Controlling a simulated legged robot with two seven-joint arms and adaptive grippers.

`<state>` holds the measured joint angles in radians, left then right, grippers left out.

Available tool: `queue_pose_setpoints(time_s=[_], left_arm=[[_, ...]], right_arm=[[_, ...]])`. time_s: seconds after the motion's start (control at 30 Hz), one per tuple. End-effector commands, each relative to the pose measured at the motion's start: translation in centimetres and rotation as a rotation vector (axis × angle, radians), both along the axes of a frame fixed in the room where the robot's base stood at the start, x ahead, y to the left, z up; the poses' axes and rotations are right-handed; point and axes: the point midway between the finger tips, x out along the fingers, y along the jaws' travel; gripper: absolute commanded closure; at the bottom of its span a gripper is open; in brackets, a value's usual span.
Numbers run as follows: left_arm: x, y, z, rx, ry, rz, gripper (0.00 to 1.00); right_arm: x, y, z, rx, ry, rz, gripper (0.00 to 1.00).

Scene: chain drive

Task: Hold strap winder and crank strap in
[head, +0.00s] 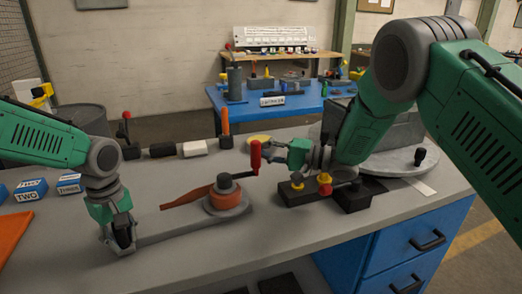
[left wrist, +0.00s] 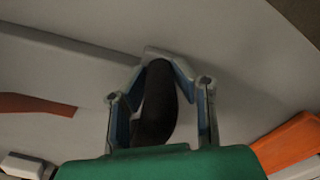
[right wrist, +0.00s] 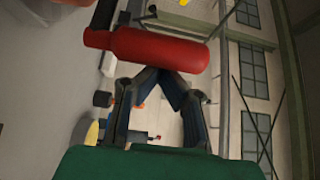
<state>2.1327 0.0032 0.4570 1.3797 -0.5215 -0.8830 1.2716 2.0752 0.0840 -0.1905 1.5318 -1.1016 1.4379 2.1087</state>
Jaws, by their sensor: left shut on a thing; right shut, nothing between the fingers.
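The strap winder has a long grey base plate (head: 182,231) on the bench, with a spool of orange-red strap (head: 228,200) at its right end. A loose strap tail (head: 184,200) runs left from the spool. The red crank handle (head: 255,157) stands upright above the spool and also shows in the right wrist view (right wrist: 150,50). My left gripper (head: 122,240) is shut on the black grip (left wrist: 158,105) at the plate's left end. My right gripper (head: 268,152) is shut and empty, its fingertips close beside the crank handle; I cannot tell whether they touch.
Black blocks with red and yellow knobs (head: 312,189) lie below my right gripper. An upright orange-handled tool (head: 226,128) and small blocks (head: 195,148) line the back. Numbered blue boxes (head: 30,190) and an orange item (head: 14,232) lie left. The bench front is clear.

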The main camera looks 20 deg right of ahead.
Motion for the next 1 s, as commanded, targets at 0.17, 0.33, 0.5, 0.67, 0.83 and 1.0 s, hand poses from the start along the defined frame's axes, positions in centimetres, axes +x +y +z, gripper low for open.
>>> queue_pose_setpoints(time_s=[0.17,0.33,0.5,0.67,0.83,1.0], left_arm=[[0.0,0.0,0.0,-0.001,-0.001,0.002,1.0],[0.0,0.0,0.0,-0.001,-0.001,0.003,1.0],[0.0,0.0,0.0,-0.002,-0.001,0.003,1.0],[0.1,0.0,0.0,-0.002,-0.001,0.002,1.0],[0.1,-0.1,0.0,-0.003,-0.001,0.001,1.0],[0.1,-0.1,0.0,-0.004,-0.002,0.0,1.0]], right_arm=[[-0.5,0.0,0.0,0.002,0.001,-0.035,1.0],[-1.3,0.0,0.0,0.003,0.003,-0.106,1.0],[-2.7,0.2,0.0,0.006,0.005,-0.225,1.0],[-4.3,0.7,0.0,0.007,0.007,-0.373,1.0],[-5.9,1.4,0.0,0.009,0.009,-0.533,1.0],[-7.4,2.4,-0.1,0.003,0.011,-0.683,1.0]])
